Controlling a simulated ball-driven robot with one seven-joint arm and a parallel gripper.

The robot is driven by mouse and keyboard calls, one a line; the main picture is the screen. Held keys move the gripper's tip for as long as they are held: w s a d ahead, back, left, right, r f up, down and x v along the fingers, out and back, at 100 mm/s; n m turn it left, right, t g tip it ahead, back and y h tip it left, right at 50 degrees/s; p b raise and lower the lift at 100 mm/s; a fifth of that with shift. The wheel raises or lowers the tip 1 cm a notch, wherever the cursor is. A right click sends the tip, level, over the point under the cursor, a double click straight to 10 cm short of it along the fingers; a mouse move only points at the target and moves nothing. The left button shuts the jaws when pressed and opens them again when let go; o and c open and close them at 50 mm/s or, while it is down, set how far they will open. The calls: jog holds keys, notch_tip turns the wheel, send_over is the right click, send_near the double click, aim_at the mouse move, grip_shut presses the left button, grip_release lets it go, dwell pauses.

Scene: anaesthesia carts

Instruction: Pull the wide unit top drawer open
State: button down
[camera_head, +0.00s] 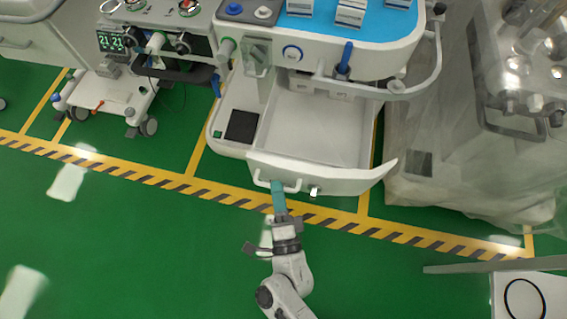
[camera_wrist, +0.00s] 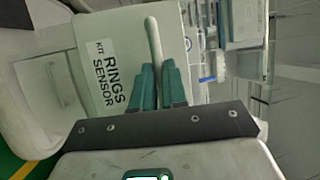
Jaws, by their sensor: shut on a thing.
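The wide white drawer (camera_head: 345,184) of the cart in the middle stands pulled out in the head view. Its floor (camera_head: 312,127) shows bare and empty. A small white handle (camera_head: 294,187) sits on the left part of its front. My gripper (camera_head: 277,187) is at that handle, its teal fingers pointing to it from below in the picture. In the wrist view my gripper (camera_wrist: 159,70) has its fingers closed on either side of the white handle bar (camera_wrist: 153,40). Beside it, the drawer front bears a label (camera_wrist: 105,75) reading "KIT RINGS SENSOR".
A blue-topped shelf (camera_head: 370,20) with boxes is above the drawer. A cart with a monitor (camera_head: 112,41) stands at left. A plastic-covered unit (camera_head: 470,150) stands close at right. The green floor (camera_head: 130,230) in front is open; a white object (camera_head: 530,295) is at lower right.

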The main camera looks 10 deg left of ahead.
jog(key=shift+s, duration=1.7)
jog(key=shift+f, duration=0.1)
jog(key=c, duration=1.2)
grip_release()
jog(key=b+v, duration=0.1)
jog(key=v, duration=0.9)
jog(key=shift+s, duration=0.3)
